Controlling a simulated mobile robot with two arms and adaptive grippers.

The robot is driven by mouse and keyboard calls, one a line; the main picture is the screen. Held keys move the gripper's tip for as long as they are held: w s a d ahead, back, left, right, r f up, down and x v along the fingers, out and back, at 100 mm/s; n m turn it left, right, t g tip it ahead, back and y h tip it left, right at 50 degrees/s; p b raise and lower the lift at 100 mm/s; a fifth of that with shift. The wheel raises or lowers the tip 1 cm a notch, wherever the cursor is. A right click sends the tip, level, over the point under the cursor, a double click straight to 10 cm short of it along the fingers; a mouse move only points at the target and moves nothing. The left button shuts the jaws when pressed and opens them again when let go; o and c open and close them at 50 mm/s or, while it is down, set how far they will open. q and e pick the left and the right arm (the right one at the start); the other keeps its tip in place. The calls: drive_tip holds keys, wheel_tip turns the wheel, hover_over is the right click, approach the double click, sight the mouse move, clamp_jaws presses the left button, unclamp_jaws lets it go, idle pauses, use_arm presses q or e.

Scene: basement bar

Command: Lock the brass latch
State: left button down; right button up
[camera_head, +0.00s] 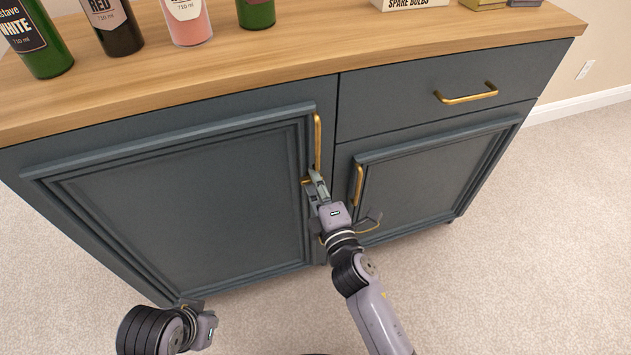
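The brass latch appears to be the small brass piece (306,181) at the right edge of the left cabinet door, just below that door's upright brass handle (317,140). My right gripper (316,178) has its fingertips at this piece, over the gap between the two doors. The fingers look close together and hide most of the piece. I cannot tell whether they touch or grip it. My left gripper (207,327) is low at the left, in front of the cabinet and away from the latch. Its fingers do not show clearly.
The dark blue cabinet has a right door with a brass handle (359,185) and a drawer with a brass handle (467,97). A curved brass piece (370,228) shows beside my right wrist. Several bottles stand on the wooden top (270,65). Carpet (500,280) is clear at right.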

drive_tip(key=shift+o, duration=1)
